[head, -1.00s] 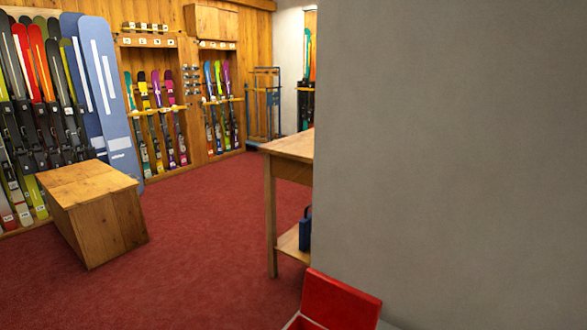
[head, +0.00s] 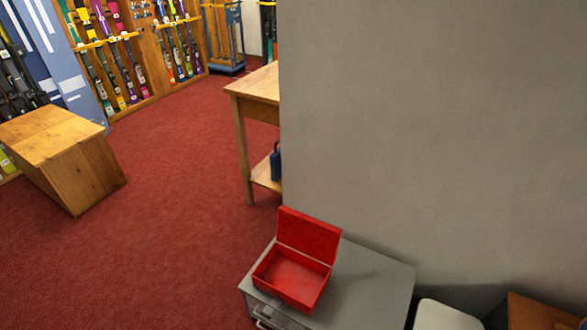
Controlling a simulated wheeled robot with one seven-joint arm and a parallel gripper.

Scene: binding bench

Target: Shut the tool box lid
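A red tool box (head: 290,279) stands on top of a grey cabinet, near its left side. Its red lid (head: 308,236) is open and stands up at the back, leaning slightly. The inside of the box looks empty. My gripper is not in view.
The grey cabinet (head: 372,281) stands against a grey wall (head: 430,130). A white rounded object (head: 446,314) and a brown wooden piece (head: 537,312) are at the lower right. A wooden bench (head: 65,155) and a wooden table (head: 255,98) stand on the red carpet (head: 165,225), which is clear between them.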

